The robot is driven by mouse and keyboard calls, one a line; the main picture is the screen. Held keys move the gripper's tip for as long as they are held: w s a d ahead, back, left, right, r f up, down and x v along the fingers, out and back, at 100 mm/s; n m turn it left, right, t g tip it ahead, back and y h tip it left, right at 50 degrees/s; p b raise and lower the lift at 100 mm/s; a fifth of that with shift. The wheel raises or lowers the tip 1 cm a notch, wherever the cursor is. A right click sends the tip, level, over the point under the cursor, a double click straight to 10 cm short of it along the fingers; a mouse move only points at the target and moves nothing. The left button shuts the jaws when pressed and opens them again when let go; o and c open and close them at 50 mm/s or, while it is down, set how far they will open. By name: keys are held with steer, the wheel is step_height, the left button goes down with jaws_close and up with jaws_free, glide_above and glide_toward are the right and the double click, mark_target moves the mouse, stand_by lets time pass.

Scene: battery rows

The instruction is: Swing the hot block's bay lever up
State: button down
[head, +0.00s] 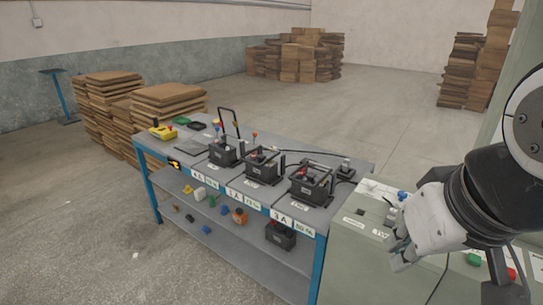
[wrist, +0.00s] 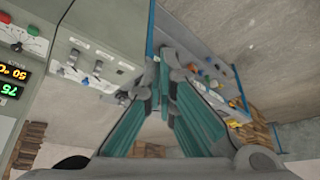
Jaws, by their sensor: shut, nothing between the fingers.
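Three dark battery blocks stand in a row on the grey bench top: a left block (head: 223,152), a middle block (head: 262,166) and a right block (head: 311,184). A thin black handle stands upright at the left block. Low dark bars show at the middle and right blocks. Red parts sit on the blocks. I cannot tell which block is hot, nor which bar is its bay lever. My gripper (head: 394,246) is shut and empty, beside the grey cabinet, right of the bench. Its teal-sided fingers (wrist: 170,75) fill the middle of the wrist view.
The grey cabinet (head: 345,265) with switches adjoins the bench (head: 185,165) on the right. A panel with lit readouts (wrist: 12,80) shows in the wrist view. The lower shelf holds another dark block (head: 280,235) and small coloured parts. Cardboard stacks (head: 165,100) stand behind.

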steer(key=w+d+f+n+g+h+b, duration=0.35)
steer(key=w+d+f+h+b, duration=0.2)
steer(key=w+f, duration=0.45)
steer(key=w+d+f+n+g+h+b, duration=0.3)
steer(key=w+d+f+n+h+b, duration=0.25)
steer(key=w, duration=0.65)
steer(key=w+a+f+n+t+h+b, duration=0.1)
steer(key=w+f+n+h+b, duration=0.2)
steer(key=w, duration=0.4)
steer(key=w+a+f+n+t+h+b, duration=0.1)
steer(key=w+f+t+h+b, duration=0.2)
steer(key=w+f, duration=0.35)
steer(key=w+a+f+n+t+b, duration=0.2)
steer(key=w+a+f+n+t, duration=0.2)
steer(key=w+a+n+t, duration=0.1)
steer(key=w+a+f+n+t+b, duration=0.3)
steer(key=w+a+f+n+t, duration=0.2)
steer(key=a, duration=0.1)
steer(key=w+a+f+n+t+b, duration=0.3)
steer(key=w+a+f+n+t, duration=0.1)
steer(key=w+a+f+t, duration=0.1)
steer(key=shift+w+a+f+n+t+y, duration=0.2)
steer(key=shift+a+t, duration=0.1)
steer(key=shift+a, duration=0.1)
steer(key=shift+w+a+f+n+t+y, duration=0.1)
steer(key=shift+a+n+t+y, duration=0.15)
steer(key=shift+a, duration=0.1)
steer(key=b+x, duration=0.1)
steer(key=x, duration=0.9)
steer(key=shift+d, duration=0.1)
